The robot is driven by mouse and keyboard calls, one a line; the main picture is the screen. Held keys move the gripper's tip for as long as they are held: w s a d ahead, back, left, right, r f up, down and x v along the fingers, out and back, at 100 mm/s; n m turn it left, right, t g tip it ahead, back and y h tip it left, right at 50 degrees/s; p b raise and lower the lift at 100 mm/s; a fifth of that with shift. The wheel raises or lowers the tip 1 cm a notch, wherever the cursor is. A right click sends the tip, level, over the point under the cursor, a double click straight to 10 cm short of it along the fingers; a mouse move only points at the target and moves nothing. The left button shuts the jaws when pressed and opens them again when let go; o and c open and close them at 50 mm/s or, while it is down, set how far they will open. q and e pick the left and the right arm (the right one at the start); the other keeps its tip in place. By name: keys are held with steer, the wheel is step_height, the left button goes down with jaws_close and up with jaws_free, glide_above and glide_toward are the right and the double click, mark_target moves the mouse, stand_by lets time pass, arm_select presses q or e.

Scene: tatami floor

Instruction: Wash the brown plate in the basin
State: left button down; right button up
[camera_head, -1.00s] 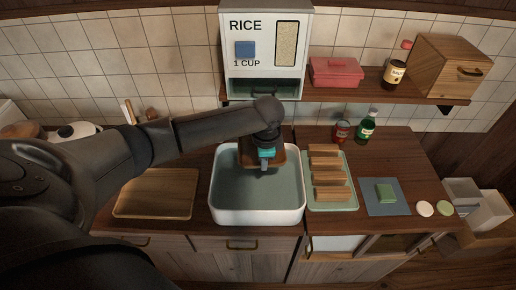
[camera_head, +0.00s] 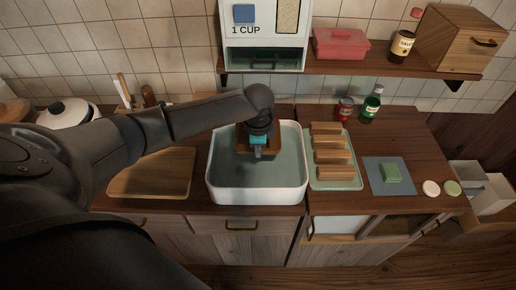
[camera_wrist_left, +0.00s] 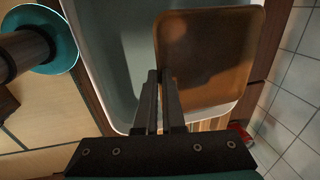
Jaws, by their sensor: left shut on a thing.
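The brown plate (camera_head: 243,144) is square with rounded corners. My left gripper (camera_head: 259,152) is shut on its edge, inside the outline of the white basin (camera_head: 257,196) in the head view. The arm and gripper hide part of the plate there. In the left wrist view the plate (camera_wrist_left: 212,60) shows its broad brown face with a darker patch, and the two fingers (camera_wrist_left: 160,75) lie at its left edge. The basin (camera_wrist_left: 88,55) is behind it. I cannot tell whether the plate touches the water. My right gripper is not in view.
Right of the basin, a green tray (camera_head: 347,184) holds several wooden blocks. Beyond it a green block (camera_head: 391,173) lies on a blue-grey mat (camera_head: 377,187). A wooden board (camera_head: 152,174) lies left of the basin. The rice dispenser (camera_head: 262,54) stands above and behind the basin.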

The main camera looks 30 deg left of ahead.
arm_select(q)
steer(key=shift+f+b, duration=2.65)
steer(key=shift+f, duration=2.65)
steer(key=shift+w, duration=0.1)
steer(key=shift+w+d, duration=0.3)
steer(key=shift+d, duration=0.2)
steer(key=shift+w+d, duration=0.3)
steer(key=shift+d, duration=0.2)
steer(key=shift+s+a+r+p, duration=0.1)
steer(key=shift+s+a+p, duration=0.25)
steer(key=shift+a, duration=0.15)
steer(key=shift+s+a+r+p, duration=0.1)
steer(key=shift+s+a+p, duration=0.2)
steer(key=shift+a, duration=0.15)
steer(key=shift+s+a+f+p, duration=0.1)
steer(key=shift+s+a+p, duration=0.25)
steer(key=shift+a, duration=0.25)
steer(key=shift+s+a+f+p, duration=0.1)
steer(key=shift+s+a+p, duration=0.2)
steer(key=shift+a, duration=0.25)
steer(key=shift+d, duration=0.1)
